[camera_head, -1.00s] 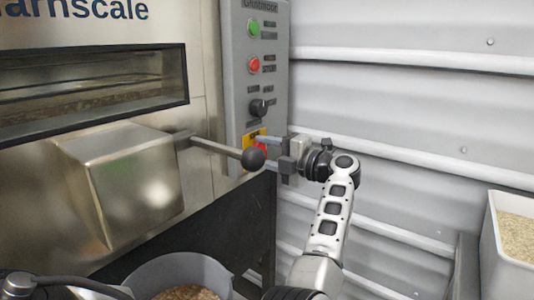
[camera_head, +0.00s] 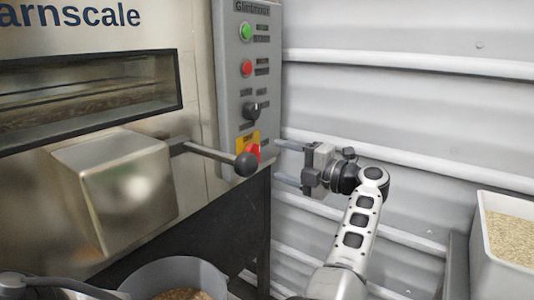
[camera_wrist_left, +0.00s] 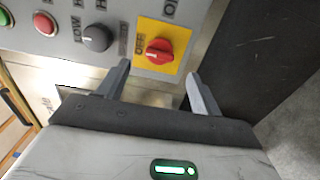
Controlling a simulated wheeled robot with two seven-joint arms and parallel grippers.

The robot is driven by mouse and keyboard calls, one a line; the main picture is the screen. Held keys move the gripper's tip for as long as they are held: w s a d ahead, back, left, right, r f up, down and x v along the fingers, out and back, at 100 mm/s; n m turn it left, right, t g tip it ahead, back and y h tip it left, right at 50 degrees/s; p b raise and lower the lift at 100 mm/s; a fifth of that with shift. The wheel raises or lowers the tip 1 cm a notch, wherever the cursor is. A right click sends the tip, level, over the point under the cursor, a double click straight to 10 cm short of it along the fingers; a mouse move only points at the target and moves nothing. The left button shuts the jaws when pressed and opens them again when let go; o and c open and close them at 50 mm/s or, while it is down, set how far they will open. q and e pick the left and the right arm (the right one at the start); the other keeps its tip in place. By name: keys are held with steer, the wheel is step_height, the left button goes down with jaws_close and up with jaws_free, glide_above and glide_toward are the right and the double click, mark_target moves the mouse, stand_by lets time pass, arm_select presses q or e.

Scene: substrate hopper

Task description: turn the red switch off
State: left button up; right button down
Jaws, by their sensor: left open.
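The red switch (camera_head: 252,152) sits on a yellow plate at the bottom of the grey control panel, partly hidden behind a black ball knob in the head view. In the left wrist view the red switch (camera_wrist_left: 159,51) shows whole on its yellow plate (camera_wrist_left: 178,37), with its grip lying roughly left-right. In the wrist view the fingertips (camera_wrist_left: 158,69) are spread, apart from the switch. My right gripper is not seen.
The lever (camera_head: 212,153) with its black ball end juts out in front of the panel. Above the switch are a black dial (camera_head: 251,110), a red button (camera_head: 246,68) and a green button (camera_head: 245,32). A bin of grain (camera_head: 480,240) stands at right.

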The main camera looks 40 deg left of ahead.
arm_select(q)
steer(key=d, duration=0.9)
steer(key=shift+w+p, duration=0.4)
steer(key=shift+w, duration=0.05)
